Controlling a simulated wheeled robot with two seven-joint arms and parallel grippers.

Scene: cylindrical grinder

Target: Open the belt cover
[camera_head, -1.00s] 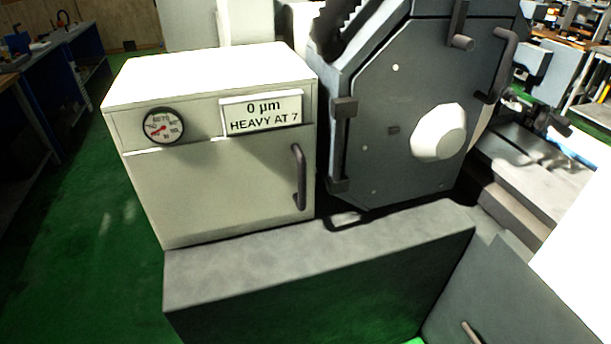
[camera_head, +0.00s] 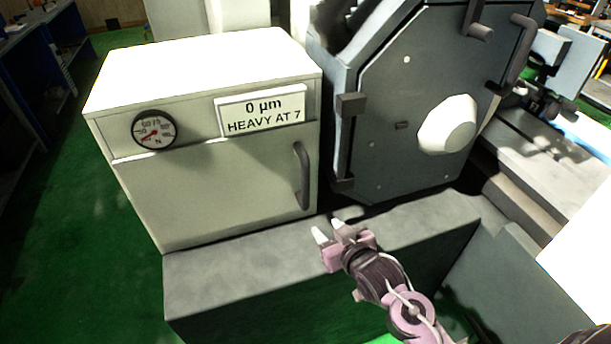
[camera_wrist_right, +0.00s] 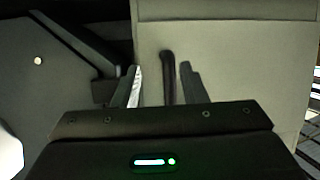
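A pale cabinet (camera_head: 205,140) has a front door (camera_head: 215,195) with a dark upright handle (camera_head: 302,175) at its right side. Right of it stands a dark octagonal cover (camera_head: 400,140) with hinges on its left edge and a curved handle (camera_head: 520,50) at its upper right. No label shows which one is the belt cover. My right gripper (camera_head: 328,230) is open and empty, below and slightly right of the cabinet handle. In the right wrist view, the cabinet handle (camera_wrist_right: 168,75) appears between the parted fingers, beyond them. My left gripper is not in view.
A round gauge (camera_head: 154,131) and a sign (camera_head: 262,111) reading "0 µm HEAVY AT 7" are on the cabinet front. A grey ledge (camera_head: 230,275) runs below the cabinet and cover. Green floor is clear at left.

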